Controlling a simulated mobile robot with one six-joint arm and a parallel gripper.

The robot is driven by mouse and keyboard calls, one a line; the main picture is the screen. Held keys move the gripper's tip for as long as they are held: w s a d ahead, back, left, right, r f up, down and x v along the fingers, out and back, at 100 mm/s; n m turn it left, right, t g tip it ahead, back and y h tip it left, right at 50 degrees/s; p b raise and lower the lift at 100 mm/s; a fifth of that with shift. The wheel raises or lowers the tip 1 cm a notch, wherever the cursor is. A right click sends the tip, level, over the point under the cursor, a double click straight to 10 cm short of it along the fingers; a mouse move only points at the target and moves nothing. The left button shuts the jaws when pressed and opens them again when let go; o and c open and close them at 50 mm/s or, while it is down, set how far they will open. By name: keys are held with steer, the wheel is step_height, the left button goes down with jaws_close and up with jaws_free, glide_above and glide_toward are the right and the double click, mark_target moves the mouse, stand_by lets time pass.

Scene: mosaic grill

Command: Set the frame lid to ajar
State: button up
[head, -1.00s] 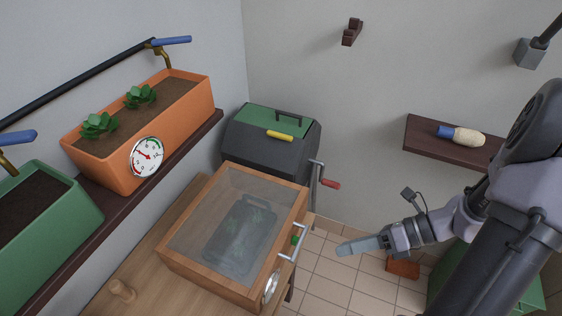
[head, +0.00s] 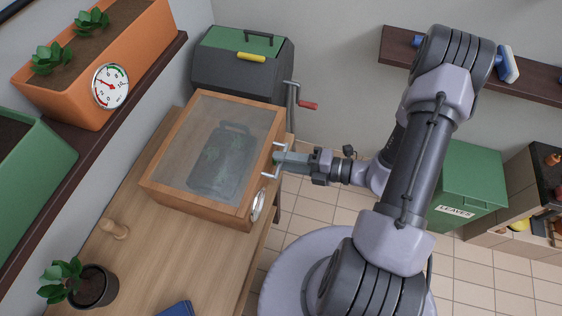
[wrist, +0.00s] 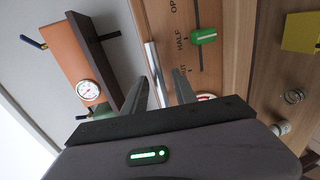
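The wooden frame (head: 160,190) stands on the bench, with its clear lid (head: 205,130) lying flat on it and looking shut. A silver bar handle (head: 277,172) is on its right side. My gripper (head: 279,160) is at this handle, pointing left. In the wrist view the handle (wrist: 152,62) lies between my two fingers (wrist: 160,84), nearer the left one. The fingers are apart, with gaps visible beside the bar. I cannot tell whether either finger touches it.
A green slider (wrist: 203,36) sits beside the HALF mark. A round dial (head: 258,206) is on the frame's front right. A dark grill (head: 240,70) with a crank (head: 293,93) stands behind. A wooden peg (head: 113,228) and potted plant (head: 95,287) stand on the bench.

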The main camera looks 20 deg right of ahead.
steer(key=shift+w+a+f, duration=0.1)
steer(key=shift+w+a, duration=0.25)
steer(key=shift+a, duration=0.15)
steer(key=shift+c, duration=0.2)
jaws_close()
stand_by(0.9)
